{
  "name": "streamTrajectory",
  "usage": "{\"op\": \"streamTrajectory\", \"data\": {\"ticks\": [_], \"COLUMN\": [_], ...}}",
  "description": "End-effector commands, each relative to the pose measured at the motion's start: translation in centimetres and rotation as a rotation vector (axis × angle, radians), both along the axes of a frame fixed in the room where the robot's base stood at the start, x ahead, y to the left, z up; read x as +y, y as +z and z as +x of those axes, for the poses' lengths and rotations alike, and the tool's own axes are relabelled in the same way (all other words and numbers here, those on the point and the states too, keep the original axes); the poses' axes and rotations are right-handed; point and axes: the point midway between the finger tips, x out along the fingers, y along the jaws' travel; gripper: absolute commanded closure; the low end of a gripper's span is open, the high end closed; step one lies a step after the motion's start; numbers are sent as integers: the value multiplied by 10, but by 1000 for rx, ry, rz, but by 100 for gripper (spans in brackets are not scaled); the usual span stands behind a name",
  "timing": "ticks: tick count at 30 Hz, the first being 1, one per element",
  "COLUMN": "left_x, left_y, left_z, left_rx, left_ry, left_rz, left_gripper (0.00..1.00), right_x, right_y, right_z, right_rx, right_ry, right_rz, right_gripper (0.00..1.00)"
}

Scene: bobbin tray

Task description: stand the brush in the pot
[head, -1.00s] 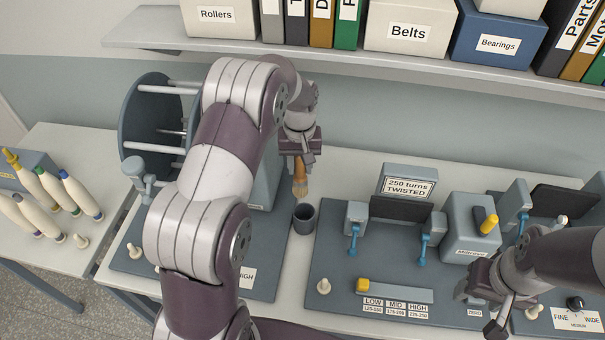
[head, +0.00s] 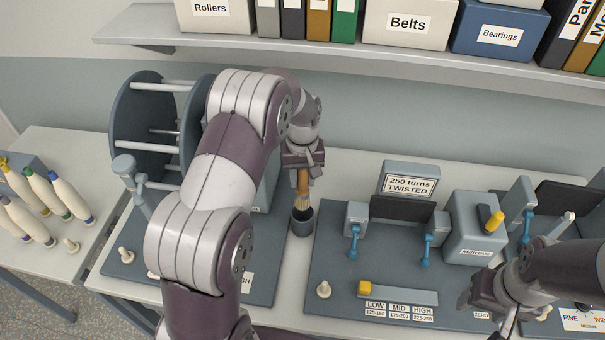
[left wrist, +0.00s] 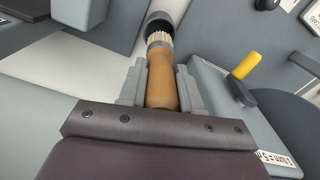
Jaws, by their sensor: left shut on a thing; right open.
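The brush has a brown wooden handle and pale bristles; it shows in the head view (head: 302,188) and in the left wrist view (left wrist: 161,80). My left gripper (head: 303,168) is shut on its handle and holds it upright, bristles down. The pot, a small dark grey cup (head: 301,224), stands on the table right below. The bristle end is at the pot's mouth in the head view; how deep it reaches is hard to tell. In the left wrist view the pot (left wrist: 160,20) lies just beyond the bristles. My right gripper (head: 480,305) is open and empty at the lower right.
A grey winder with a large reel (head: 143,130) stands left of the pot. A grey board with blue-handled clamps (head: 354,240) and a yellow slider (head: 364,287) lies to the right. Several bobbins (head: 45,193) lie on the left table. A loaded shelf (head: 350,52) runs behind.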

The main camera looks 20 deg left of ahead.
Motion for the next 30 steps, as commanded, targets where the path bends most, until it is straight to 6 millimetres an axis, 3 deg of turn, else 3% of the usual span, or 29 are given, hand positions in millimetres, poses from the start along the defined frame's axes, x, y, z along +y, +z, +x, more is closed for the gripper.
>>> {"op": "streamTrajectory", "data": {"ticks": [2,18,29,30], "left_x": [0,0,0,0], "left_y": [-14,-69,-74,-74], "left_z": [0,1,1,1], "left_rx": [-1,-1,-2,-2], "left_ry": [0,0,0,0], "left_rz": [0,0,0,0], "left_gripper": [97,97,97,64], "right_x": [0,0,0,0], "right_y": [-12,-44,-46,-46], "right_z": [0,0,0,0], "right_rx": [0,0,0,0], "right_ry": [0,0,0,0], "right_rz": [0,0,0,0], "right_gripper": [43,43,43,43]}}
